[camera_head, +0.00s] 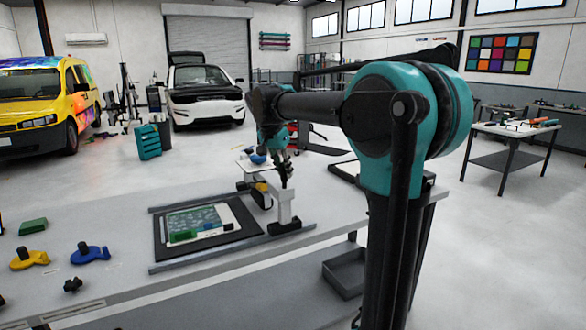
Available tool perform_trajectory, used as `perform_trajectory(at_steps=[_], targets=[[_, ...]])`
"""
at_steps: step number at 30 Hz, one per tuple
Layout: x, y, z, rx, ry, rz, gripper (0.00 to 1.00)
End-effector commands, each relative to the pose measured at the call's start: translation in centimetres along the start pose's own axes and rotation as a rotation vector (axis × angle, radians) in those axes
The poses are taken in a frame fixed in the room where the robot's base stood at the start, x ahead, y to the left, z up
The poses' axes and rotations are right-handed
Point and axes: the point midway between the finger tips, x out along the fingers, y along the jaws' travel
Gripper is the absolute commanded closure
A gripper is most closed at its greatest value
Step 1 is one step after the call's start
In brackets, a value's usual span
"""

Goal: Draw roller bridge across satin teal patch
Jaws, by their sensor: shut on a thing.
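The satin teal patch (196,219) lies on a pale sheet on a dark mat (170,247) on the workbench. Two grey rails run along the near and far sides of the mat. The roller bridge (284,210) is a pale upright frame with dark feet, standing across the rails at the right end of the mat, to the right of the teal patch. My gripper (285,174) comes down from above and is shut on the top of the roller bridge. The fingertips are small and partly hard to make out. The bridge's roller cannot be made out clearly.
A green block (183,236) sits on the near edge of the sheet. Another green block (33,226), a yellow tool (28,259) and a blue tool (90,255) lie at the bench's left. A grey bin (345,273) is below the bench's right end.

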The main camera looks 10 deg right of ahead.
Motion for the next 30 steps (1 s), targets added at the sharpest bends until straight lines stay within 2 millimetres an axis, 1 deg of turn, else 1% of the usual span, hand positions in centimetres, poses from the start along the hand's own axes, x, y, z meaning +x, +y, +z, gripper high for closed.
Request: perform_trajectory(at_steps=[1, 5, 21, 27, 30], targets=[[-0.6, -0.8, 1.4, -0.007, -0.002, -0.004, 1.00], [-2.0, -2.8, 4.9, -0.010, -0.003, -0.005, 1.00], [-8.6, -11.4, 20.7, -0.009, -0.004, -0.004, 1.00], [-10.5, -13.9, 25.4, -0.006, -0.003, -0.002, 1.00], [-11.2, -14.9, 27.1, -0.005, -0.003, -0.002, 1.00]])
